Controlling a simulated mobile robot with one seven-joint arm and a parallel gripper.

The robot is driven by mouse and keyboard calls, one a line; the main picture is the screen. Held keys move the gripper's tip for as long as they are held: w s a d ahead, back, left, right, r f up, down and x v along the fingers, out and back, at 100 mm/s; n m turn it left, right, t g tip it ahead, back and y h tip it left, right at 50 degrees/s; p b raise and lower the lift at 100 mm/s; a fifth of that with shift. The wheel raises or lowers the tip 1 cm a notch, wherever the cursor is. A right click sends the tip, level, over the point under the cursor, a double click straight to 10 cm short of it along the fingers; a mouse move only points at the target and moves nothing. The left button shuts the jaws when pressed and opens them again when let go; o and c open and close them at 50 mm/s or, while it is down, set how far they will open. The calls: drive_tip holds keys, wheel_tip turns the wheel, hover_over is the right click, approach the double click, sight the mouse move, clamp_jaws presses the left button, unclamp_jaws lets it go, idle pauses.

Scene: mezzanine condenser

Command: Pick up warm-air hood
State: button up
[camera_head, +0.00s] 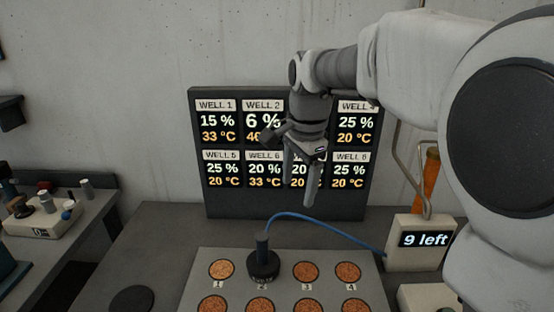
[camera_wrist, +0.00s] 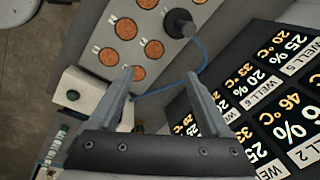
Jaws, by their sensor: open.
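The warm-air hood (camera_head: 263,265) is a black round cap with an upright stem. It sits over well 2 on the pale well plate (camera_head: 205,262), and a blue hose runs from it to the right. In the wrist view the hood (camera_wrist: 180,23) shows near the top, beyond the fingertips. My gripper (camera_head: 300,188) is open and empty. It hangs above and behind the hood, a little to its right, in front of the display board. Its two fingers (camera_wrist: 158,74) are spread apart in the wrist view, with nothing between them.
The dark display board (camera_head: 258,212) stands behind the plate, partly hidden by my arm. A box reading "9 left" (camera_head: 408,258) stands at right, near an orange cylinder (camera_head: 431,180). A black disc (camera_head: 132,299) lies left of the plate. Several small items stand on the left bench.

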sight(262, 236)
drive_tip(key=w+a+f+m+g, duration=0.2)
drive_tip(key=w+a+f+m, duration=0.3)
drive_tip(key=w+a+f, duration=0.25)
drive_tip(key=shift+h, duration=0.4)
drive_tip(key=f, duration=0.9)
drive_tip(key=a+f+b, duration=0.1)
drive_tip(key=f, duration=0.4)
drive_tip(key=shift+s, duration=0.15)
wheel_tip(262, 236, down, 4)
drive_tip(key=shift+f, duration=0.2)
clamp_jaws()
drive_tip(key=shift+w+r, duration=0.1)
drive_tip(key=shift+w, duration=0.1)
